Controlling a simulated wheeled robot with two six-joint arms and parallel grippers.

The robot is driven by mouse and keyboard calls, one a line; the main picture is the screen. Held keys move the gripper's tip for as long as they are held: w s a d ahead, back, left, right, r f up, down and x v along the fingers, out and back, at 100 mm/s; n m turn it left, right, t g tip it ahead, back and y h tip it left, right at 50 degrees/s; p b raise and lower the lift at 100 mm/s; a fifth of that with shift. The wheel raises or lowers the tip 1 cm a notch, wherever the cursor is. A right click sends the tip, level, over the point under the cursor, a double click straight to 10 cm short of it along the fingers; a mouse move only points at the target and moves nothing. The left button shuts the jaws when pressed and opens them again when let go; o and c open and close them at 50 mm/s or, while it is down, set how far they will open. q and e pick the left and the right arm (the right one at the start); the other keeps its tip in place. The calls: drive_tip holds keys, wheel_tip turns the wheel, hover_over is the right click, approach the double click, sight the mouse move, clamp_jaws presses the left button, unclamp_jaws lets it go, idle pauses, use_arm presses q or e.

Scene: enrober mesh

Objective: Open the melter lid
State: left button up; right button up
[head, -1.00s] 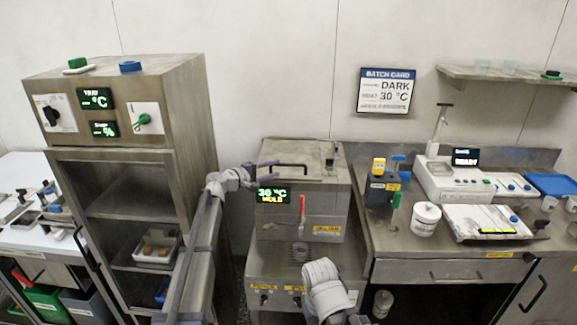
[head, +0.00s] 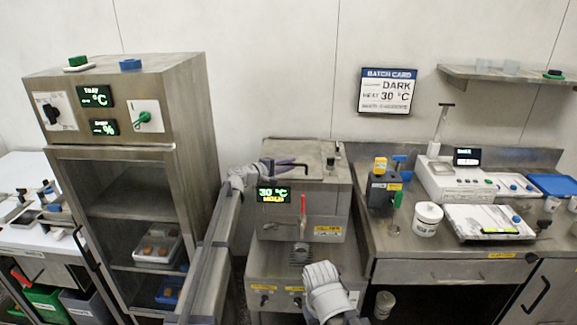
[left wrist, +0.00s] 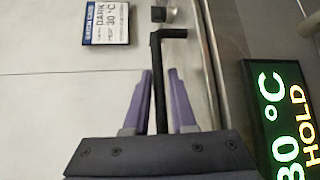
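The melter (head: 333,203) is a steel box with a green-lit display reading 30 °C HOLD (head: 273,194) and a red lever on its front. Its flat lid (head: 310,152) lies closed on top, with a black bar handle (head: 304,168). My left gripper (head: 289,162) is over the lid at the handle. In the left wrist view its two purple fingers (left wrist: 160,92) stand on either side of the black handle (left wrist: 158,65), with small gaps showing. The gripper is open. My right gripper is not visible; only part of my right arm shows at the bottom.
A tall steel cabinet (head: 190,110) stands close left of my left arm. To the right, a worktop (head: 385,238) carries a dark device with a yellow top (head: 379,185), a white tub (head: 427,219) and a scale-like unit (head: 455,180). The wall above the melter is clear.

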use_arm(q)
clamp_jaws()
idle(1.0)
